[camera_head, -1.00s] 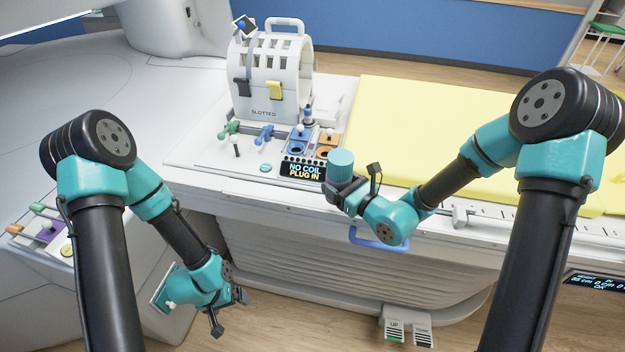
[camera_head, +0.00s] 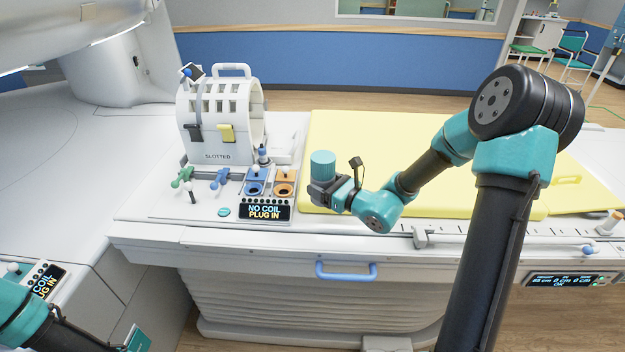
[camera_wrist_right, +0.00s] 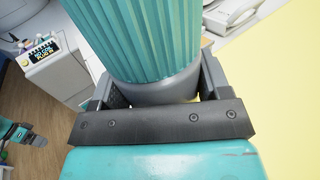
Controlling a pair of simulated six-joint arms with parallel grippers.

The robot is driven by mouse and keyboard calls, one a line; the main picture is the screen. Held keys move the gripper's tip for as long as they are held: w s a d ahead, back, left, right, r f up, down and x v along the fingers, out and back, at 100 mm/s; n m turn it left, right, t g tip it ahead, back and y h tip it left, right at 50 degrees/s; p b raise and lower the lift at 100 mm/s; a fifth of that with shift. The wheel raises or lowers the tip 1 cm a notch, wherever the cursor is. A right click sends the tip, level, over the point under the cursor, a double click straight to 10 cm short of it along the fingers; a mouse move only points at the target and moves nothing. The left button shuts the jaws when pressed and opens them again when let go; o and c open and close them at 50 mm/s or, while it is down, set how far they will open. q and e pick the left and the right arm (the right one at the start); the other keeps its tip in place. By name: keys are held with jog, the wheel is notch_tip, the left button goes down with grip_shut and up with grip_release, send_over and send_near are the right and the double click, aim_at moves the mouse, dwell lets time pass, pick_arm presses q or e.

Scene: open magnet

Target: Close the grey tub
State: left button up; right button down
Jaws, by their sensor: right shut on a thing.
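My right gripper (camera_head: 323,187) is shut on a ribbed teal cylinder with a smooth grey band at its base (camera_head: 322,164). It holds this piece upright at the near left corner of the yellow pad. In the right wrist view the jaws (camera_wrist_right: 155,88) grip the grey band (camera_wrist_right: 160,88) from both sides, and the ribbed teal part (camera_wrist_right: 150,38) rises above them. I cannot tell whether this is the grey tub with its lid or one part of it. Part of my left arm shows at the bottom left; its jaws cannot be made out clearly.
A white slotted coil (camera_head: 220,115) stands on the table, with green and blue connectors and blue and orange sockets (camera_head: 284,182) before it. A "NO COIL PLUG IN" display (camera_head: 265,211) is left of my right gripper. The yellow pad (camera_head: 400,140) is mostly bare. A blue handle (camera_head: 345,272) juts from the front.

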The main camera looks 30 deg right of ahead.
jog(key=w+d, duration=0.2)
jog(key=w, duration=0.2)
jog(key=w+d+f, duration=0.1)
jog(key=w+d, duration=0.2)
jog(key=w, duration=0.2)
jog(key=w+d, duration=0.3)
jog(key=w, duration=0.1)
jog(key=shift+w+d+f, duration=0.2)
jog(key=shift+w+d, duration=0.05)
jog(key=shift+w, duration=0.1)
jog(key=shift+f, duration=0.1)
jog(key=shift+f, duration=1.65)
jog(key=shift+f, duration=0.15)
jog(key=shift+c, duration=0.4)
grip_release()
